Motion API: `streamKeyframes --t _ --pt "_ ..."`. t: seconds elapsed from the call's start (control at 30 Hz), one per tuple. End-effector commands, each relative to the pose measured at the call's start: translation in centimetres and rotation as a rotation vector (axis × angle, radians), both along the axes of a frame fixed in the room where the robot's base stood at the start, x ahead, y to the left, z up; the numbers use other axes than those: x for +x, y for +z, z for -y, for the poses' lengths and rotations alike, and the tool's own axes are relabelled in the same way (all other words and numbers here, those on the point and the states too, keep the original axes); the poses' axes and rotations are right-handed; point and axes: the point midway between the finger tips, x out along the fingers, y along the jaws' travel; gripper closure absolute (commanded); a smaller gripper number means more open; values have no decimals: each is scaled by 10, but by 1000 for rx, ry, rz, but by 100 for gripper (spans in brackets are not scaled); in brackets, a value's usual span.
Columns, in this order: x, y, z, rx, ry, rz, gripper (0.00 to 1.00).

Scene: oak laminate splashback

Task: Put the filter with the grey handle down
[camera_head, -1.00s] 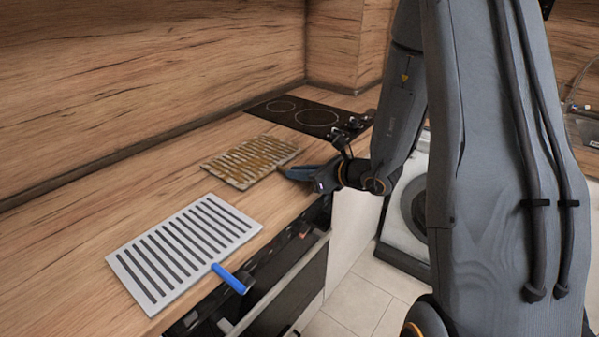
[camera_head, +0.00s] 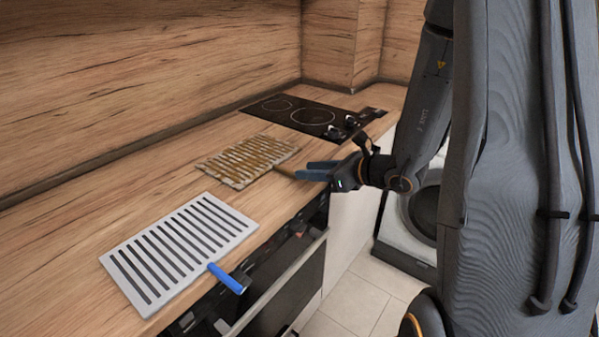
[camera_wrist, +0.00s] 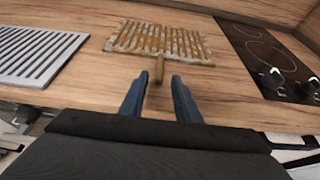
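A dirty filter (camera_head: 248,160), brown and grey with slats, lies flat on the wooden worktop. Its short handle (camera_head: 285,174) looks brownish rather than clearly grey and points toward my gripper. The filter also shows in the wrist view (camera_wrist: 160,40), with its handle (camera_wrist: 159,70) between and just beyond the fingertips. My gripper (camera_head: 306,170) is open and empty, its two blue fingers apart. In the wrist view the gripper (camera_wrist: 157,80) has clear gaps on both sides of the handle.
A clean pale filter (camera_head: 180,250) with a blue handle (camera_head: 226,278) lies nearer on the worktop, its handle over the front edge. A black hob (camera_head: 300,115) with knobs is behind. An open drawer or oven front (camera_head: 285,275) juts out below.

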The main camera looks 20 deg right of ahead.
Motion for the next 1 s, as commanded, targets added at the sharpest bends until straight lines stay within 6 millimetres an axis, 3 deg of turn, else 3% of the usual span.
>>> streamKeyframes --t 0.33,0.43,0.53,0.67,0.8,0.9,1.0 --pt "-39 20 30 0 -3 1 70" --pt "-45 22 29 -6 12 0 70" --pt "-56 20 11 -49 99 -11 70" --pt "-91 9 -37 -195 365 -27 70" --pt "-149 -10 -76 -434 753 -17 70" --pt "-185 -22 -82 -619 1026 18 70" --pt "-211 -30 -76 -812 1290 80 70"
